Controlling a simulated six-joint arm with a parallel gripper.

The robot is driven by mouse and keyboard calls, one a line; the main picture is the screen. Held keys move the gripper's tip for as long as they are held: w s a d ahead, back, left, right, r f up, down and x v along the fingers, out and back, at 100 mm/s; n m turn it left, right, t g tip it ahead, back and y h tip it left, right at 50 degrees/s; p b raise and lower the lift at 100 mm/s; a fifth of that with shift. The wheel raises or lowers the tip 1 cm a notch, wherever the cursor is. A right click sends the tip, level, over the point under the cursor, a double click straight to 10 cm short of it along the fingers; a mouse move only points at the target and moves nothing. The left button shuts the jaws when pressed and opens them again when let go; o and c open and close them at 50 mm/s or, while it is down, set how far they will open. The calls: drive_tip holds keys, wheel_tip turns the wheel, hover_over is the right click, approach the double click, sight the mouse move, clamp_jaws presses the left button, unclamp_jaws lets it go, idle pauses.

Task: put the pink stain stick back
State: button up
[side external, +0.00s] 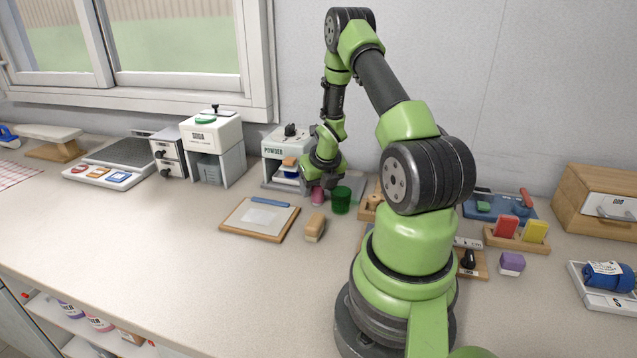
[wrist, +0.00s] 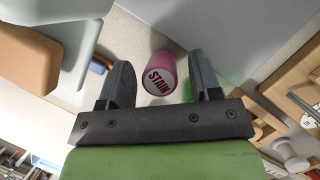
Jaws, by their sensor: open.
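The pink stain stick (side external: 318,197) stands on the counter, just left of a green cup. My gripper (side external: 322,183) is low over the stick in the side view. In the wrist view my gripper (wrist: 159,66) is open, with a gap on each side of the stick. I cannot tell how far the fingertips are from it in depth.
The green cup (side external: 341,200) stands close on the right. The powder dispenser (side external: 285,158) is behind on the left. A tan block (side external: 315,227) and a clipboard (side external: 260,218) lie in front. A wooden holder (side external: 517,240) with red and yellow pieces stands right of my arm. The front left counter is clear.

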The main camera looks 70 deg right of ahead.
drive_tip(key=w+a+r+m+t, duration=0.1)
drive_tip(key=a+r+m, duration=0.6)
drive_tip(key=r, duration=0.4)
drive_tip(key=w+a+r+m+t, duration=0.1)
drive_tip(key=a+r+m, duration=0.55)
drive_tip(key=r, duration=0.35)
drive_tip(key=s+a+r+m+t+y, duration=0.1)
drive_tip(key=s+a+r+m+y, duration=0.1)
drive_tip(key=a+m, duration=0.6)
drive_tip(key=s+a+r+m+t+y, duration=0.1)
drive_tip(key=s+a+r+m+y, duration=0.2)
drive_tip(key=a+m, duration=0.6)
drive_tip(key=s+a+r, duration=0.1)
drive_tip(key=s+r, duration=0.1)
drive_tip(key=s, duration=0.1)
drive_tip(key=shift+s+a, duration=0.3)
drive_tip(key=shift+a, duration=0.05)
